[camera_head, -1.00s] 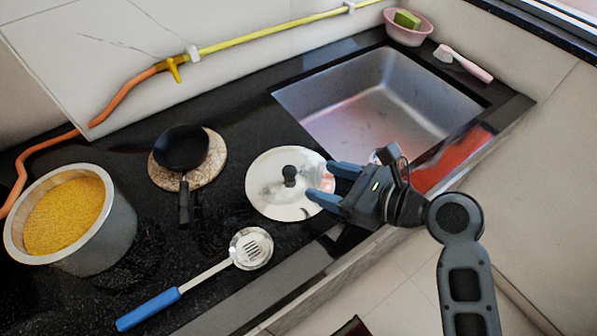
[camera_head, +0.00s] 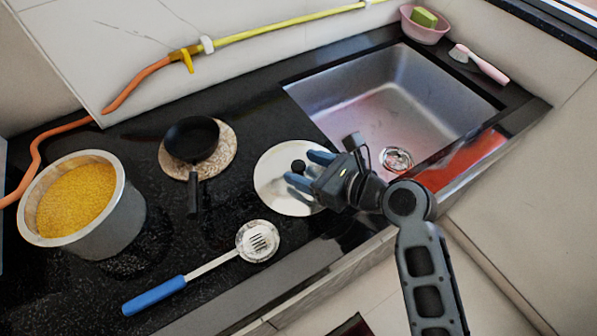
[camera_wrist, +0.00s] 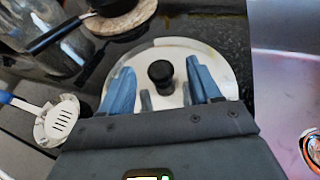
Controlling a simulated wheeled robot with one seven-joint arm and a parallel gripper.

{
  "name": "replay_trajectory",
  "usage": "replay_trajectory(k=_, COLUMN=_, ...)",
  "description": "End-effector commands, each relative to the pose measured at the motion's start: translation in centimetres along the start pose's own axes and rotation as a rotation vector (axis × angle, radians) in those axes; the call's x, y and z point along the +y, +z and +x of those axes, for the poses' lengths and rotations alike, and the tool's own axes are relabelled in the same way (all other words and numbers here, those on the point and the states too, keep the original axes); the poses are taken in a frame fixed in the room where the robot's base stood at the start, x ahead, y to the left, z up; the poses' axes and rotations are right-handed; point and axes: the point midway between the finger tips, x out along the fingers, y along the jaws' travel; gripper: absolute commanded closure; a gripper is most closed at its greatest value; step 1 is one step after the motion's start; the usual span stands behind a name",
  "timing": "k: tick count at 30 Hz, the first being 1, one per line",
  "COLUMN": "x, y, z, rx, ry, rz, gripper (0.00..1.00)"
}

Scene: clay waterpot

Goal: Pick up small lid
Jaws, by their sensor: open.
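The small lid (camera_head: 270,179) is a round, pale, shiny disc with a black knob (camera_head: 298,166), lying flat on the black counter left of the sink. My gripper (camera_head: 304,170) is over the right part of the lid, its blue fingers open and pointing toward the knob. In the wrist view, the lid (camera_wrist: 205,60) lies ahead of my gripper (camera_wrist: 160,88), and the knob (camera_wrist: 160,74) stands between the two spread fingers, a little beyond their middle. I cannot tell whether either finger touches the lid. My gripper holds nothing.
A black pan (camera_head: 191,139) rests on a round board (camera_head: 228,150) left of the lid. A slotted spoon with a blue handle (camera_head: 155,296) lies in front. A pot of yellow grain (camera_head: 120,225) stands at left. The steel sink (camera_head: 400,95) opens at right.

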Motion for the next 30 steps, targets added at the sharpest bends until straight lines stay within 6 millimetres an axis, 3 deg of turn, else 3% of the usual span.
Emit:
replay_trajectory(k=2, x=0.01, y=-0.01, z=-0.01, rx=0.000, ry=0.000, rz=0.000, gripper=0.43)
replay_trajectory(k=20, x=0.02, y=-0.01, z=-0.03, rx=0.000, ry=0.001, rz=0.000, gripper=1.00)
replay_trajectory(k=30, x=0.01, y=0.34, z=-0.15, rx=-0.001, ry=0.001, rz=-0.001, gripper=1.00)
